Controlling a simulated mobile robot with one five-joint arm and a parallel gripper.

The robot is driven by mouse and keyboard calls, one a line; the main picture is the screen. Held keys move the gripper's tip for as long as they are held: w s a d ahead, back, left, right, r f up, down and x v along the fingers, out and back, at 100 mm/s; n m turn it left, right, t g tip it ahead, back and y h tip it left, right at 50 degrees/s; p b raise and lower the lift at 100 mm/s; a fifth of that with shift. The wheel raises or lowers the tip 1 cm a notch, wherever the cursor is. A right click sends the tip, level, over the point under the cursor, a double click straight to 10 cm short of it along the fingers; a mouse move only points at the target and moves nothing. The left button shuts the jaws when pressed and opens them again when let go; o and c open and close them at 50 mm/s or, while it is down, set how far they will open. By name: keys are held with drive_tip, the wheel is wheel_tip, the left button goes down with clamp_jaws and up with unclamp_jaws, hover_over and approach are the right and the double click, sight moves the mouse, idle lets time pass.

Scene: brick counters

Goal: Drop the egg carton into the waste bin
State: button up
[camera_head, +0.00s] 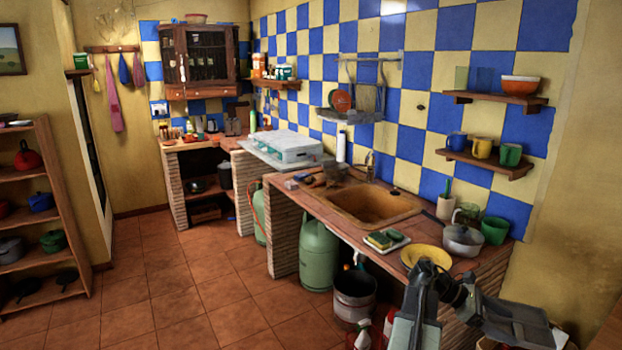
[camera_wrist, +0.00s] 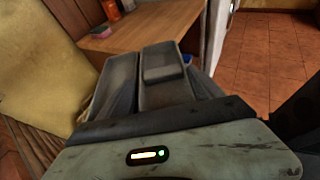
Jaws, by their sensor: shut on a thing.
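My gripper (camera_wrist: 135,76) shows in the wrist view with its two grey fingers close together. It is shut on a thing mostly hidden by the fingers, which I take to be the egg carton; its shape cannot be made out. A small blue patch (camera_wrist: 187,59) shows just past the right finger, and I cannot tell whether it belongs to the held thing. In the head view a dark metal bucket (camera_head: 354,296), perhaps the waste bin, stands on the floor under the sink counter. My arm shows at the lower right, beside the counter's near end.
The brick counter holds a sink (camera_head: 372,204), a yellow plate (camera_head: 426,257), a lidded pot (camera_head: 463,240) and a green mug (camera_head: 495,230). A green gas bottle (camera_head: 318,255) stands left of the bucket. A shelf rack (camera_head: 40,215) is at the left. The tiled floor between is clear.

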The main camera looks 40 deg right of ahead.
drive_tip(key=d+f+b, duration=0.2)
drive_tip(key=f+b, duration=1.9)
drive_tip(key=f, duration=0.2)
drive_tip(key=d+f+n+h+b, duration=0.1)
drive_tip(key=d+f+b, duration=0.1)
drive_tip(key=f+b, duration=2)
drive_tip(key=shift+w+f+t, duration=0.3)
drive_tip(key=shift+w+f, duration=0.1)
drive_tip(key=shift+f, duration=0.3)
drive_tip(key=shift+a, duration=0.1)
wheel_tip(320, 180, down, 6)
drive_tip(key=b, duration=0.6)
drive_tip(key=o, duration=1.4)
drive_tip(key=shift+w+r, duration=0.1)
